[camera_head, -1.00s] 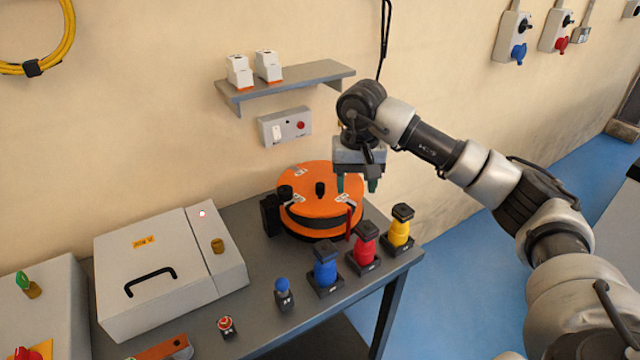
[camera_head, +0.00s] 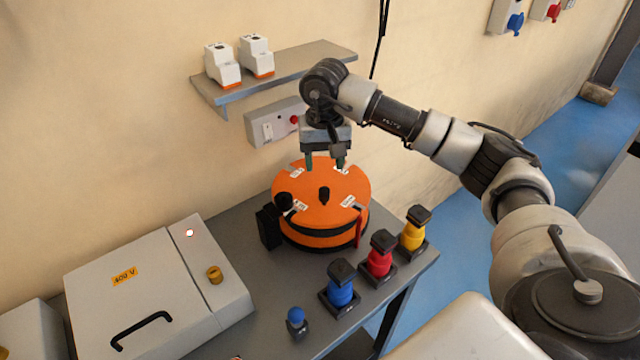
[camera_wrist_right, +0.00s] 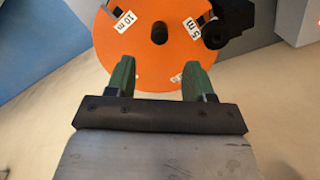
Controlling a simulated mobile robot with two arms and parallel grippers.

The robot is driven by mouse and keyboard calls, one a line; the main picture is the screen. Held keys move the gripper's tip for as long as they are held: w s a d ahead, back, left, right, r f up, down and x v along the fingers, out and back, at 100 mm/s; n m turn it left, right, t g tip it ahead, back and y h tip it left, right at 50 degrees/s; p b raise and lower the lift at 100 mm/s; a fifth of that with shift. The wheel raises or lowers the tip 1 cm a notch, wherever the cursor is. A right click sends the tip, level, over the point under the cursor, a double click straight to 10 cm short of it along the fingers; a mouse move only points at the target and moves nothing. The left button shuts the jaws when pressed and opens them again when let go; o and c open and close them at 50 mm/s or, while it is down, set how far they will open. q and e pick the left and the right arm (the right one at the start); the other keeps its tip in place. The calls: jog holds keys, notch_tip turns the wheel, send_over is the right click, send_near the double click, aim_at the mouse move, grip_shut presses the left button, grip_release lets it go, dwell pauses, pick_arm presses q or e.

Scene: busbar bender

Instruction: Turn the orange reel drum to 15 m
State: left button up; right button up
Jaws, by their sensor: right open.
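The orange reel drum (camera_head: 318,190) stands on the grey table, with a black knob at its centre and white length labels around its top. In the right wrist view the drum (camera_wrist_right: 150,50) shows labels reading 10 m and 5 m; two others are too small or hidden to read. A black knob sits on its rim at the left. My right gripper (camera_head: 325,165) is open and points down above the drum's far edge. In the right wrist view its green fingers (camera_wrist_right: 160,80) are apart with nothing between them. My left gripper is not in view.
A grey box marked 400 V (camera_head: 130,300) stands left of the drum. Blue (camera_head: 340,292), red (camera_head: 380,262) and yellow (camera_head: 413,237) connectors stand along the table's front right. A wall shelf (camera_head: 275,75) with two white devices and a switch box (camera_head: 275,122) are behind.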

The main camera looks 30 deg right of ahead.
aim_at(324, 189)
jog(key=f, duration=0.1)
jog(key=f+p, duration=0.1)
jog(key=f, duration=0.3)
jog(key=shift+s, duration=0.25)
jog(key=f+p, duration=0.1)
jog(key=f, duration=0.2)
jog(key=shift+w+f, duration=0.1)
jog(key=shift+w, duration=0.1)
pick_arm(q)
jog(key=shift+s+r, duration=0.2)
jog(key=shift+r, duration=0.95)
pick_arm(e)
jog(key=shift+s+f, duration=0.1)
jog(key=shift+f, duration=0.15)
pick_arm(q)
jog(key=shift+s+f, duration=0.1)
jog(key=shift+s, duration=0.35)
pick_arm(e)
grip_shut()
